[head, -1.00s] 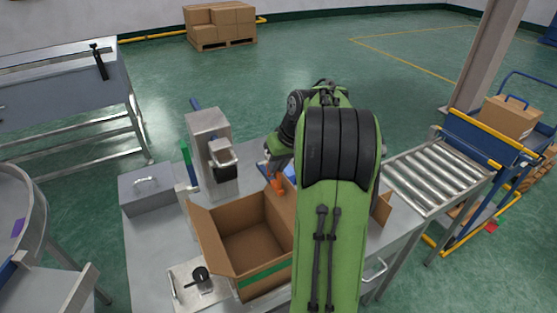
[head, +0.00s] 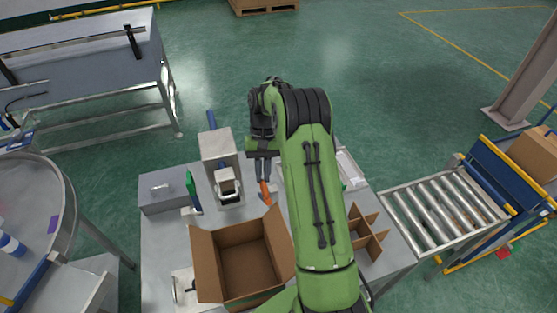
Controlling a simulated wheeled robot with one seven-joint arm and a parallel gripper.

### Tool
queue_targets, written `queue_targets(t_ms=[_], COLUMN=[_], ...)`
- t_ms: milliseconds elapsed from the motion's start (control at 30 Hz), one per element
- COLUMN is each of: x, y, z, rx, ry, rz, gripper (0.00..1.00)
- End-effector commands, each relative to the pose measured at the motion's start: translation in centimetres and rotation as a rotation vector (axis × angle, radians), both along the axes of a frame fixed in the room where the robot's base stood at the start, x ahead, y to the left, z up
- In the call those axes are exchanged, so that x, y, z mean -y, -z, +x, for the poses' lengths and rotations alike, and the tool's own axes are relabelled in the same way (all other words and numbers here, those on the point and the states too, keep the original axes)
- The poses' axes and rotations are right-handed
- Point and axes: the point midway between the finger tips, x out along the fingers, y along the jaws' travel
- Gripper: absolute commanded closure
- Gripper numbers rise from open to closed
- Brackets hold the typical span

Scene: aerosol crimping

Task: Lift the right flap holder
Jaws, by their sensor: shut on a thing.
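My gripper (head: 264,184) points down behind the back right corner of the open cardboard box (head: 250,268). It is shut on a small orange piece (head: 266,196), which looks like the right flap holder. The piece hangs just behind the top of the box's right flap (head: 279,243) and looks clear of it, though the gap is hard to judge. The box stands open on the steel table with its left flap (head: 207,265) folded outward. My green arm hides the area right of the box.
A grey press-like machine (head: 221,165) and a grey box with a handle (head: 163,191) stand behind the carton. A cardboard divider (head: 367,235) and a white tray (head: 350,170) lie right of my arm. A roller conveyor (head: 435,210) adjoins at right.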

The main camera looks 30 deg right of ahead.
Motion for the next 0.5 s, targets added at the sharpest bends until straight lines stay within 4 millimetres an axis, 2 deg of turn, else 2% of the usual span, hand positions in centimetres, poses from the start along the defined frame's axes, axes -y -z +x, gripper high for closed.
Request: queue_targets(t_ms=[200,500], x=[0.0,0.1], y=[-0.1,-0.1], z=[1.2,1.8], rx=[-0.085,-0.143], ry=[0.007,0.005], rz=[0.023,0.040], gripper=[1.00,1.00])
